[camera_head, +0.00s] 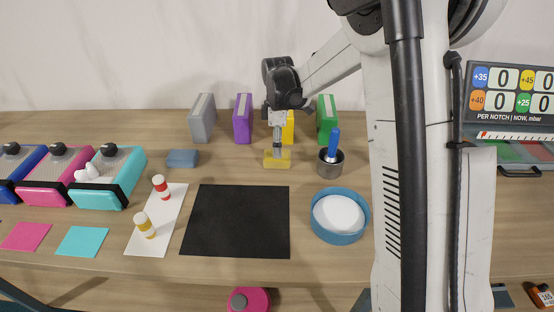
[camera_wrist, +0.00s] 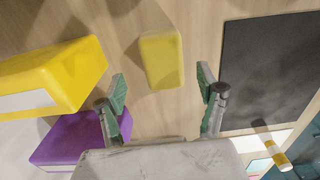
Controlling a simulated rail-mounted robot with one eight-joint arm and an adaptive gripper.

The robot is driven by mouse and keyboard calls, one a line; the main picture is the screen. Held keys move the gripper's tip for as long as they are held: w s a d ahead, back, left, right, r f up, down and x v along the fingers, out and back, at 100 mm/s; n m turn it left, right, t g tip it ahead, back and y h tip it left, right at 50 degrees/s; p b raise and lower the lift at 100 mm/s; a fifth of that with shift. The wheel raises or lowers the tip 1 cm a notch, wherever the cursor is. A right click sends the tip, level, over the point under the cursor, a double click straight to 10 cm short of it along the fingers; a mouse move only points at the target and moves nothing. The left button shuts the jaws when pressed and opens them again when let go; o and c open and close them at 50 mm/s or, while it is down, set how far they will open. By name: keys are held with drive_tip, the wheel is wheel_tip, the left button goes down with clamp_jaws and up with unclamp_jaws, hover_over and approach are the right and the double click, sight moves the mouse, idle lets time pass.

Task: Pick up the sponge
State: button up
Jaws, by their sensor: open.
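The sponge, a yellow block (camera_head: 277,160), lies on the wooden table near the middle in the head view. In the wrist view the sponge (camera_wrist: 161,57) lies between and ahead of my two fingertips. My gripper (camera_head: 278,146) points down over it in the head view and partly hides it. In the wrist view my gripper (camera_wrist: 161,90) is open, with green pads on both sides and nothing between them. I cannot tell how far the fingertips are above the sponge.
Behind stand a yellow box (camera_wrist: 55,75), a purple box (camera_head: 243,118), a grey box (camera_head: 202,118) and a green box (camera_head: 327,119). A metal cup (camera_head: 330,164) with a blue handle is close on the right. A black mat (camera_head: 236,222) lies in front; a blue block (camera_head: 183,158) is left.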

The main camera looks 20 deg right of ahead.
drive_tip(key=shift+s+a+f, duration=0.1)
drive_tip(key=shift+f, duration=1.5)
drive_tip(key=shift+s+a+f, duration=0.1)
drive_tip(key=shift+f, duration=1.45)
drive_tip(key=shift+c, duration=0.4)
drive_tip(key=c, duration=1.3)
drive_tip(key=shift+r, duration=0.1)
wheel_tip(320, 180, up, 4)
drive_tip(key=shift+r, duration=0.1)
drive_tip(key=s+a+r, duration=0.1)
drive_tip(key=a+r, duration=0.1)
drive_tip(key=a, duration=0.1)
drive_tip(key=s+a+r, duration=0.2)
drive_tip(key=a, duration=0.2)
drive_tip(key=s+a+r, duration=0.2)
drive_tip(key=a, duration=0.1)
drive_tip(key=shift+a+r, duration=0.2)
drive_tip(key=shift+r, duration=0.1)
